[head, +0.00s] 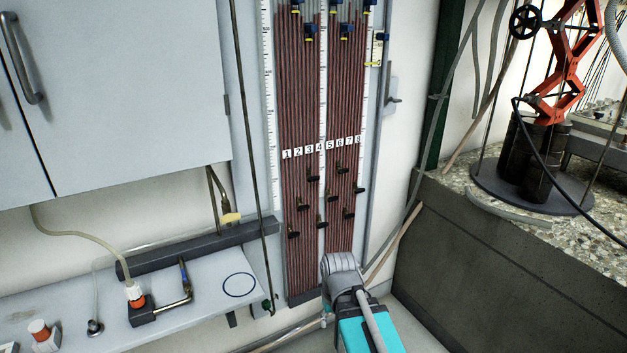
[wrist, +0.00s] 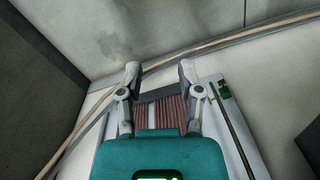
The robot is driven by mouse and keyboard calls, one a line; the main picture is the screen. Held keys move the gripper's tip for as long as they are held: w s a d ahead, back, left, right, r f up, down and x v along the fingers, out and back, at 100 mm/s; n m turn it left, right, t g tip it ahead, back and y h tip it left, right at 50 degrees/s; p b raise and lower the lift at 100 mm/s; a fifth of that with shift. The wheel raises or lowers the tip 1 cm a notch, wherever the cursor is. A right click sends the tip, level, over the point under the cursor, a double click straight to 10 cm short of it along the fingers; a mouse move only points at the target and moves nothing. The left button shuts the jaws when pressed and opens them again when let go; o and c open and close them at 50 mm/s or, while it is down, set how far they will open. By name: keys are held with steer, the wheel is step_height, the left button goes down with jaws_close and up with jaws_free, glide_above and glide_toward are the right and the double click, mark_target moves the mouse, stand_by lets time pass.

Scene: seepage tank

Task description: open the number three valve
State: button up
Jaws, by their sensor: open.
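A tall panel of dark red tubes (head: 300,90) stands on the wall in the head view, with number labels 1 to 8 across it. Small black valves sit staggered below the labels. The valve most nearly under the number 3 label (head: 309,149) is the upper left one (head: 312,178); its black handle seems to lie sideways. My gripper (wrist: 158,72) is open and empty in the wrist view, its two fingers spread. No valve is recognisable in the wrist view. In the head view my arm covers the panel's bottom right.
A grey cabinet (head: 120,90) hangs left of the panel, above a bench (head: 205,305) with tubing and fittings. A thin dark rod (head: 250,150) runs close to the panel's left side. A stone-topped tank wall (head: 480,260) stands to the right. The space before the valves looks clear.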

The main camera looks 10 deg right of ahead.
steer(key=w+r+m+t+y+p, duration=0.1)
steer(key=w+r+m+y+p, duration=0.15)
steer(key=w+r+y, duration=0.5)
steer(key=m+t+y+p, duration=0.3)
steer(key=t+y+p, duration=0.2)
steer(key=t+y, duration=0.25)
glide_toward(317, 179)
steer(key=d, duration=0.1)
steer(key=s+d, duration=0.1)
steer(key=d, duration=0.1)
steer(key=shift+s+d+f+y, duration=0.15)
steer(key=shift+s+f+y, duration=0.1)
steer(key=shift+y, duration=0.05)
steer(key=x, duration=1.4)
